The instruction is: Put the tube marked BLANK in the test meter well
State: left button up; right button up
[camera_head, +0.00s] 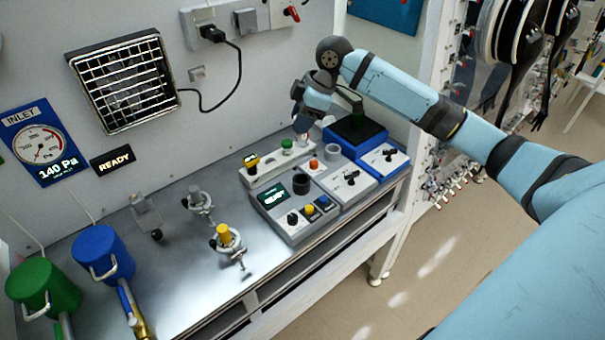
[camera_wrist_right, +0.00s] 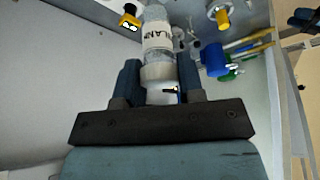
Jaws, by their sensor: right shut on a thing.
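My right gripper (camera_head: 304,112) is above the bench, over the back of the tube rack. In the head view the tube (camera_head: 301,125) hangs below the fingers, small and partly hidden. The test meter (camera_head: 272,215) is a grey box with a lit display and buttons. Its dark round well (camera_head: 301,183) looks empty, and the tube is apart from it. My left gripper is not in view.
Switch boxes (camera_head: 346,181) and a blue-black device (camera_head: 355,133) stand to the right. Clamp fixtures (camera_head: 225,238) and blue (camera_head: 103,254) and green (camera_head: 43,288) cylinders are to the left.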

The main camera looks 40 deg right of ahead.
notch_tip(320, 180, down, 16)
jog(key=shift+r+p, duration=0.2)
jog(key=shift+p, duration=0.65)
jog(key=shift+f, duration=0.1)
jog(key=o, duration=0.9)
jog(key=shift+r, duration=0.2)
jog(key=b+v, duration=0.1)
jog(key=v, duration=1.1)
jog(key=shift+f, duration=0.1)
